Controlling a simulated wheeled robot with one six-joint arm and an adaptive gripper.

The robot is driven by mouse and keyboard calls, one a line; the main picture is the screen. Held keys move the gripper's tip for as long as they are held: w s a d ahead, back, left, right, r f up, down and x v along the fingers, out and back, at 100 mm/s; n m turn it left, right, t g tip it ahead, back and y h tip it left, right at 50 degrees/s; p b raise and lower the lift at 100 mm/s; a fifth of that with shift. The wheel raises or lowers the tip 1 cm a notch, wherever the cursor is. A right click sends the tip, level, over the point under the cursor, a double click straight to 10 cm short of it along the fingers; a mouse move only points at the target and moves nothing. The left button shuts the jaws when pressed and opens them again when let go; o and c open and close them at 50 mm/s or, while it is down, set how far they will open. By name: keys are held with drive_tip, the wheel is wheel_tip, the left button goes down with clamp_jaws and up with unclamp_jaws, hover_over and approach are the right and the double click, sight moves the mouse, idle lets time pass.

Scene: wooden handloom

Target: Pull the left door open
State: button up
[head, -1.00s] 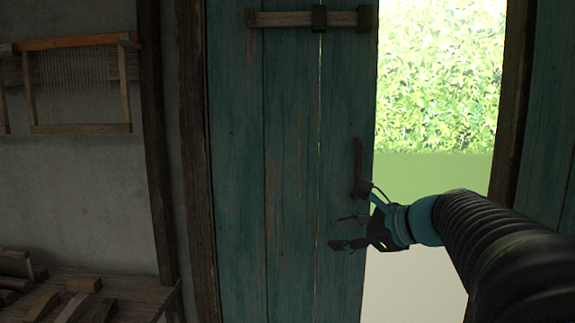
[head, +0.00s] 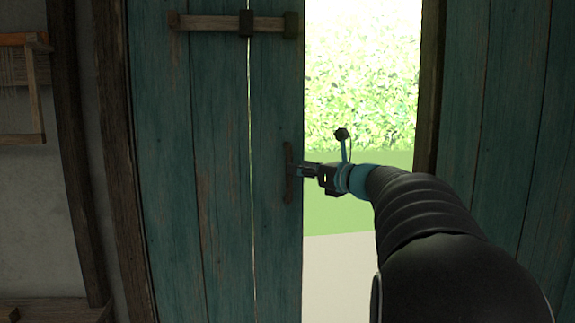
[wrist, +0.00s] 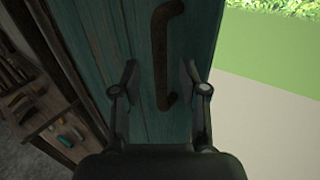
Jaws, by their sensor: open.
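The left door (head: 222,200) is a teal plank door, with a bright gap between its right edge and the frame. Its dark vertical handle (head: 289,172) sits near that right edge. In the wrist view the handle (wrist: 160,55) runs down between the two fingers. My gripper (head: 308,170) is at the handle's right side in the head view. In the wrist view my gripper (wrist: 160,80) is open, one finger on each side of the handle's lower part. I cannot tell whether a finger touches it.
A wooden bar latch (head: 230,22) crosses the door's top. Another teal panel (head: 505,130) stands right of the opening. Sunlit greenery (head: 360,90) shows outside. A wooden bench with tools (wrist: 55,125) is at left in the wrist view.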

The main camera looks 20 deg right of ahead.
drive_tip(key=shift+x, duration=2.6)
clamp_jaws()
